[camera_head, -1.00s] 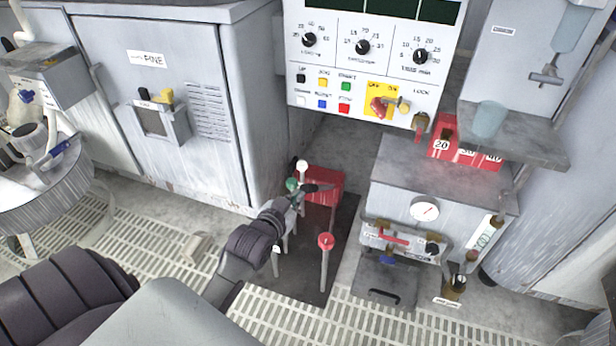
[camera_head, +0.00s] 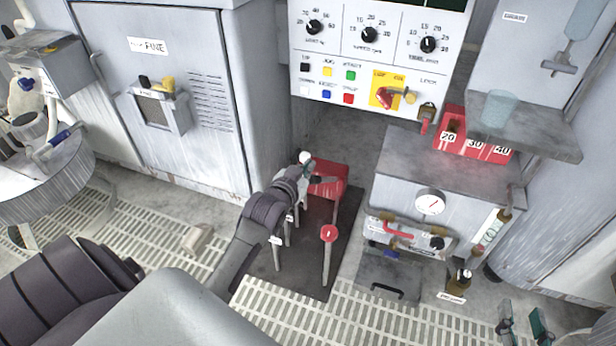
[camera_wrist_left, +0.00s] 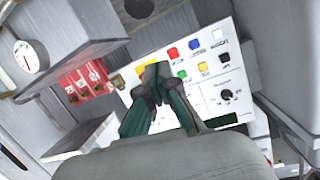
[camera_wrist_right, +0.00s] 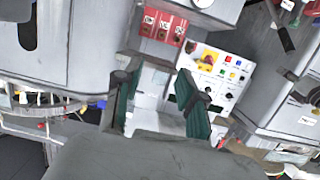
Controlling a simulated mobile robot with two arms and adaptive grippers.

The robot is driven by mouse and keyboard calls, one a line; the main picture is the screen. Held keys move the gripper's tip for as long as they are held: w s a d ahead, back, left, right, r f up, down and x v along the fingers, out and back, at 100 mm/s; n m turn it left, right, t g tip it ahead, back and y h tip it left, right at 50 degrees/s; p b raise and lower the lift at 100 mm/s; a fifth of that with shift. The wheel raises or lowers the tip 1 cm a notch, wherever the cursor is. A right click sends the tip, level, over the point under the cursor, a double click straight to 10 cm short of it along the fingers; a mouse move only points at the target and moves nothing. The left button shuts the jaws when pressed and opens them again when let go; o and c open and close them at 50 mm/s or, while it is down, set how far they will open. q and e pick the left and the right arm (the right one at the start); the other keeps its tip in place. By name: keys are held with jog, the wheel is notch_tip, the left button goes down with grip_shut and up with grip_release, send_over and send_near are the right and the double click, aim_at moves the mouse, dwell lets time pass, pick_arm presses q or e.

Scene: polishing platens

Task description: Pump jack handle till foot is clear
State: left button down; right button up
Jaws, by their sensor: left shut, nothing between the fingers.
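My left gripper (camera_head: 316,180) reaches in over a dark mat, in front of a red box-like unit (camera_head: 332,172). Its fingers (camera_wrist_left: 158,78) are together and empty in the left wrist view. A white-knobbed lever (camera_head: 305,157) stands right beside the gripper; contact cannot be told. Other posts are partly hidden by that arm. I cannot tell which part is the jack handle or the foot. My right gripper (camera_head: 524,322) is at the lower right; its fingers are apart and empty in the right wrist view (camera_wrist_right: 160,100).
A control panel (camera_head: 365,62) with dials and buttons is at the back. A grey cabinet (camera_head: 110,60) stands left. A grey unit with a gauge (camera_head: 430,202) is right, with red numbered bins (camera_head: 473,140) behind. Floor grating (camera_head: 370,325) is open in front.

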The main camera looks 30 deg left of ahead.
aim_at(313, 178)
pick_arm(q)
jog(key=b+x, duration=0.1)
jog(key=x, duration=0.3)
jog(key=shift+w+f+b, duration=0.25)
jog(key=shift+b, duration=0.1)
jog(key=s+f, duration=0.1)
jog(key=s+f+b, duration=0.1)
jog(key=shift+a+f, duration=0.1)
jog(key=shift+f, duration=0.15)
jog(key=shift+s+f, duration=0.15)
jog(key=shift+s, duration=0.05)
pick_arm(e)
notch_tip(313, 178, up, 13)
jog(key=s+a+t+y, duration=0.1)
jog(key=t+y, duration=0.2)
jog(key=t, duration=0.5)
jog(key=shift+s+a+f+t, duration=0.15)
jog(key=shift+s+a+t, duration=0.1)
jog(key=shift+a+t, duration=0.05)
pick_arm(q)
jog(key=shift+f, duration=0.1)
